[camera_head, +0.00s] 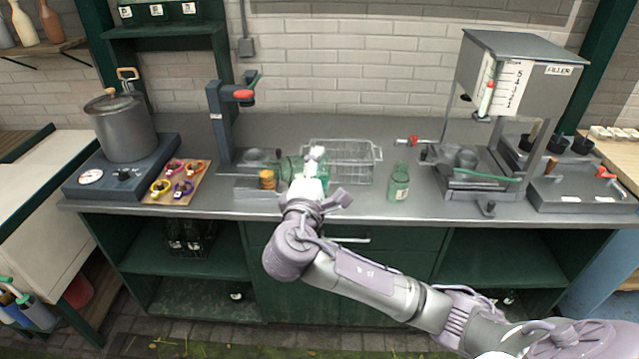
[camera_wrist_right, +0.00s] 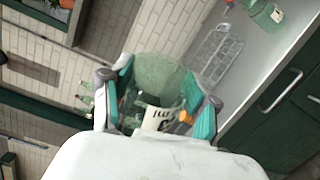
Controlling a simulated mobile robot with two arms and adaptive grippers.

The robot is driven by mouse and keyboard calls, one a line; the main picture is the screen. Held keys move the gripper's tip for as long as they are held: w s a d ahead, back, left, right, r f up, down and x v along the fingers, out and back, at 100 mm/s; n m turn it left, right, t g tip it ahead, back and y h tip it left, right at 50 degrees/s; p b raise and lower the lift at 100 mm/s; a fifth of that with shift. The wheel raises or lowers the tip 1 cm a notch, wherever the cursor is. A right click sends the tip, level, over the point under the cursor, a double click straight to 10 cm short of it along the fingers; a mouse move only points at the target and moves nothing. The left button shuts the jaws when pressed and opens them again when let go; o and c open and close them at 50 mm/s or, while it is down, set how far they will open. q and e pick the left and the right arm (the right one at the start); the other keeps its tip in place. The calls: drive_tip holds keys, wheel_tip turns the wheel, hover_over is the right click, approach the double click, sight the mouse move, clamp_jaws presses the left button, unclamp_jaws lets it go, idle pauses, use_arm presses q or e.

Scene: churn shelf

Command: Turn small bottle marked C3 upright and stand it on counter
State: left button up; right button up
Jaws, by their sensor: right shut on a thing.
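My right gripper (camera_head: 312,178) is above the counter (camera_head: 440,205), in front of the wire rack. In the right wrist view the gripper (camera_wrist_right: 160,112) is shut on a green glass bottle (camera_wrist_right: 160,78). A white label with dark marks shows between the fingers, too unclear to read. In the head view some green glass (camera_head: 290,168) shows just left of the gripper; the gripper hides much of this spot. I cannot tell the held bottle's tilt or whether it touches the counter. My left gripper is not in view.
Another green bottle (camera_head: 398,184) stands upright to the right. The wire rack (camera_head: 345,160) is behind the gripper. A dark press stand (camera_head: 222,125) and an amber-coloured item (camera_head: 267,179) are at left. A filler machine (camera_head: 515,85) stands at right. Counter around the standing bottle is clear.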

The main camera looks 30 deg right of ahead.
drive_tip(key=m+b, duration=0.1)
drive_tip(key=m, duration=0.1)
drive_tip(key=shift+f+m, duration=0.15)
drive_tip(key=shift+m, duration=0.15)
drive_tip(key=m+b, duration=0.4)
drive_tip(key=shift+f+b, duration=0.3)
drive_tip(key=shift+b, duration=0.1)
drive_tip(key=shift+a+r+m+b, duration=0.1)
drive_tip(key=shift+r+m+b, duration=0.2)
drive_tip(key=shift+m+b, duration=0.6)
drive_tip(key=m+b, duration=0.2)
drive_tip(key=m, duration=0.1)
drive_tip(key=m+b, duration=0.1)
drive_tip(key=shift+f+m+b, duration=0.25)
drive_tip(key=shift+m+b, duration=0.05)
drive_tip(key=shift+b, duration=0.05)
drive_tip(key=shift+w+r+m+b, duration=0.1)
drive_tip(key=shift+r+m+b, duration=0.2)
drive_tip(key=shift+m, duration=0.4)
drive_tip(key=m+b, duration=0.4)
drive_tip(key=m, duration=0.1)
drive_tip(key=shift+f+b, duration=0.2)
drive_tip(key=shift+b, duration=0.1)
drive_tip(key=shift+r+m, duration=0.25)
drive_tip(key=shift+m, duration=0.25)
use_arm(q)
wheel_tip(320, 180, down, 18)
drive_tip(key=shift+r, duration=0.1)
